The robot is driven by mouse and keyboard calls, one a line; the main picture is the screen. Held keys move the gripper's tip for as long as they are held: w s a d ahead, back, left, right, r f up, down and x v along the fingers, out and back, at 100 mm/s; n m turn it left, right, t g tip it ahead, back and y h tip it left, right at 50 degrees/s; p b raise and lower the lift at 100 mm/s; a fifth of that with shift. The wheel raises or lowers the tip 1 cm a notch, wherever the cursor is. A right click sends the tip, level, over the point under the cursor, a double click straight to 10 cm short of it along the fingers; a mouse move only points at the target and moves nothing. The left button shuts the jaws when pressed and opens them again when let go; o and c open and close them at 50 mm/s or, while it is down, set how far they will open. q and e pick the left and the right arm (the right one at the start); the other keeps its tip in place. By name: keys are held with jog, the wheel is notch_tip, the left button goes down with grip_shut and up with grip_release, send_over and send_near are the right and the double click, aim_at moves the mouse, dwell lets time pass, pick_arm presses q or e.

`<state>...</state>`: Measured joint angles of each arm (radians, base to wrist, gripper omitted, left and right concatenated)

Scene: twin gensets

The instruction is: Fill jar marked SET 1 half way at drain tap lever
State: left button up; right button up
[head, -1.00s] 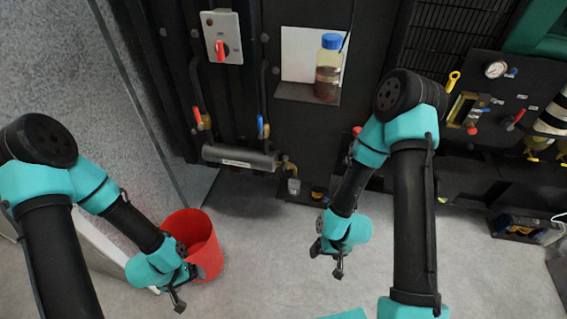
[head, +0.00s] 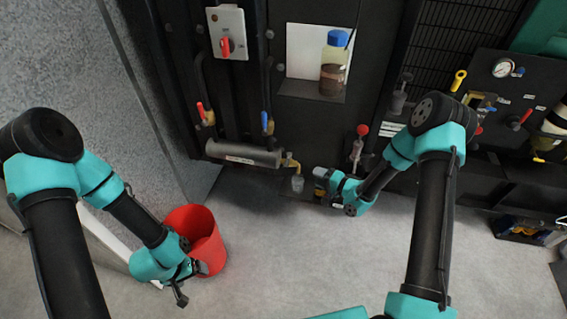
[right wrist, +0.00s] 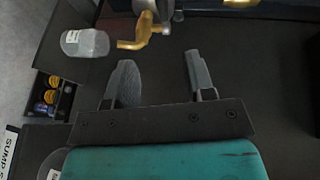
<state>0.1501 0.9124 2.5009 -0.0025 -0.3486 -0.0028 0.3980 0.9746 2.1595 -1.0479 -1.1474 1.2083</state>
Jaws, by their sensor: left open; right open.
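A small clear jar (head: 297,184) stands below the brass drain tap (head: 291,163) at the end of the grey cylinder. In the right wrist view the jar (right wrist: 85,42) has a white label too small to read, and the brass tap (right wrist: 140,35) is beside it. Its fill level cannot be told. My right gripper (head: 319,180) is open and empty, just right of the jar; its fingers (right wrist: 160,58) point toward the tap area without touching the jar. A second clear labelled jar (right wrist: 52,164) shows partly at the lower left. My left gripper (head: 192,284) is open near the red bucket.
The red bucket (head: 204,236) stands on the floor at left. A blue-capped bottle (head: 334,65) of dark liquid sits on a shelf above. Red (head: 205,113) and blue (head: 266,122) valve levers hang over the grey cylinder (head: 243,154). The middle floor is clear.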

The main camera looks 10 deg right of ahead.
aim_at(287, 161)
jog(key=shift+r, duration=0.15)
jog(key=shift+w, duration=0.1)
jog(key=x, duration=1.7)
jog(key=shift+a, duration=0.15)
jog(key=shift+w, duration=0.1)
grip_shut()
